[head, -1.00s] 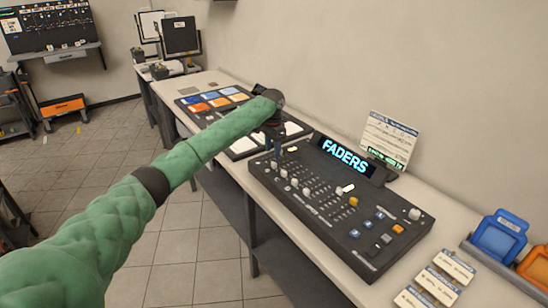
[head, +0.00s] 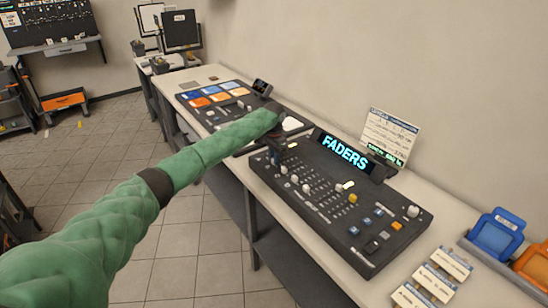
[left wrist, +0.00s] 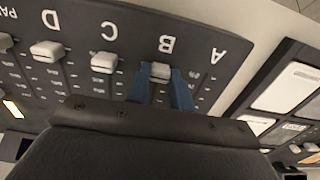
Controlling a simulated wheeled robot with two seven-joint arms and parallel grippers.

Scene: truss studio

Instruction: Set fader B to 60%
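The fader console (head: 335,205) is a dark panel on the bench, with a lit screen (head: 344,151) reading FADERS. In the left wrist view, the pale cap of fader B (left wrist: 161,70) sits just under the letter B, at the lettered end of its slot. My left gripper (left wrist: 160,80) has one blue finger on each side of this cap with no clear gap, so it looks shut on it. In the head view my left gripper (head: 272,156) is at the console's far left end, mostly hidden by its arm. My right gripper is out of view.
The caps of fader C (left wrist: 104,62) and fader D (left wrist: 47,51) stand beside B. A panel with coloured pads (head: 215,95) lies beyond the console. A printed card (head: 389,136) stands behind it; several labels (head: 435,283) and a blue bin (head: 495,233) are at right.

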